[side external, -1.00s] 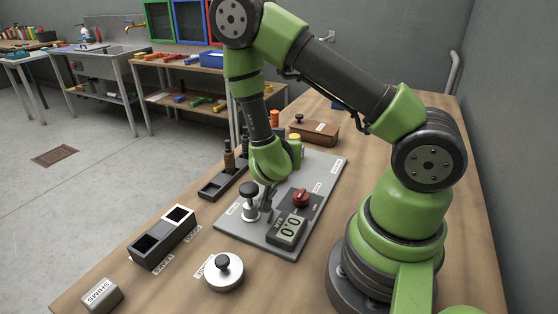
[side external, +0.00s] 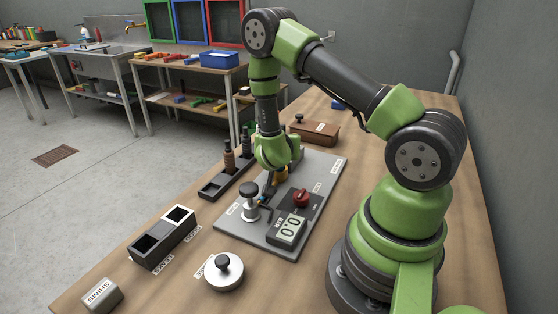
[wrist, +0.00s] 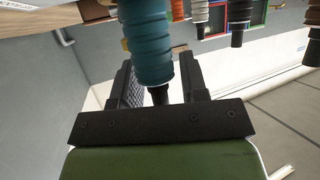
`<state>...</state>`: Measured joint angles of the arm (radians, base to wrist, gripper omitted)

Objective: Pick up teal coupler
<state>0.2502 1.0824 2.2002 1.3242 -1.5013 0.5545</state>
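The teal coupler (wrist: 148,45) is large and close in the wrist view, with a ribbed body and a dark stem pointing toward my palm. My gripper (wrist: 158,72) has one finger on each side of it. Whether the pads touch the coupler is unclear; a thin gap seems to show beside the right finger. In the side external view my gripper (side external: 267,190) points down over the grey plate, behind the round metal knob.
The grey plate (side external: 318,180) carries a metal knob (side external: 250,203), a red knob (side external: 301,197) and a gauge (side external: 288,229). A dark rack (side external: 212,189) with couplers stands to the left. A two-bin tray (side external: 163,237) and round lidded disc (side external: 224,272) are in front. A brown box (side external: 314,131) is behind.

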